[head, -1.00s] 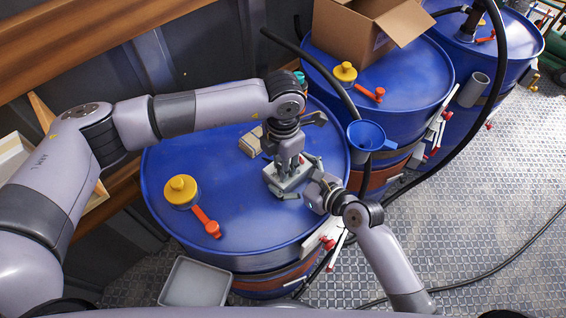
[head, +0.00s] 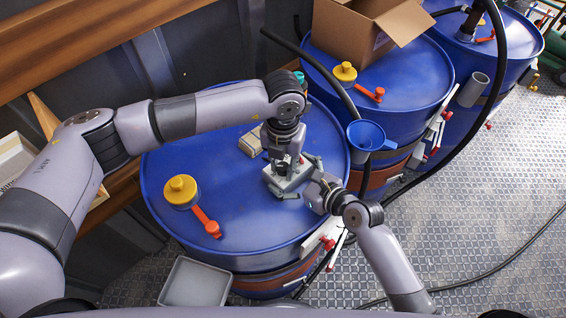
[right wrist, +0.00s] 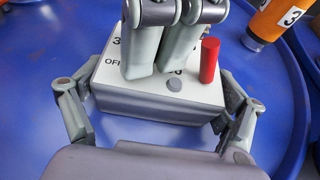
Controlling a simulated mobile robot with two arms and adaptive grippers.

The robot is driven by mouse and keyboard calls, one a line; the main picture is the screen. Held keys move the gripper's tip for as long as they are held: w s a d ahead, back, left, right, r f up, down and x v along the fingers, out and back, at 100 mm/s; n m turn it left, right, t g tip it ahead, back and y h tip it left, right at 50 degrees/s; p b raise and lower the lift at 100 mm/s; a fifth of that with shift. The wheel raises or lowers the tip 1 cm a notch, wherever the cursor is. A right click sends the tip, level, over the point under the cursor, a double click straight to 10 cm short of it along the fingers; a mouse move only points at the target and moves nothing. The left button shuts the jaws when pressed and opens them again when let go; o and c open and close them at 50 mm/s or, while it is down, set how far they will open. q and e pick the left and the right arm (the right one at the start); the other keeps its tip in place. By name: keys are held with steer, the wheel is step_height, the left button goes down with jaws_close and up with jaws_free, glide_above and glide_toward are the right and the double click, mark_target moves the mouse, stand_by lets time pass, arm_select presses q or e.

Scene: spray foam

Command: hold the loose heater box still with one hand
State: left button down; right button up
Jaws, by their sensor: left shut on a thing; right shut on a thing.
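The heater box (head: 292,184), grey with a white top carrying numbers and "OFF", sits on the nearest blue drum (head: 240,225). It also shows in the right wrist view (right wrist: 150,104), with a red peg and a small grey button on top. My right gripper (head: 318,190) is shut on the box, a finger at each side. My left gripper (head: 282,164) reaches down from above. In the right wrist view its two fingers (right wrist: 158,70) are close together at the top face and hide the part they grip, which I cannot make out.
A yellow cap (head: 181,190) with a red-orange handle (head: 207,222) and a tan block (head: 251,141) are on the same drum. An orange cylinder marked 3 (right wrist: 276,18) stands behind the box. A blue funnel (head: 366,135) and black hose are right; a grey tray (head: 195,283) is in front.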

mark_target(283, 166)
arm_select(q)
steer(key=shift+w, duration=0.1)
stand_by(0.3)
steer(key=c, duration=1.3)
jaws_free()
step_height(283, 166, up, 12)
steer(key=shift+r, duration=0.1)
steer(key=shift+c, duration=0.7)
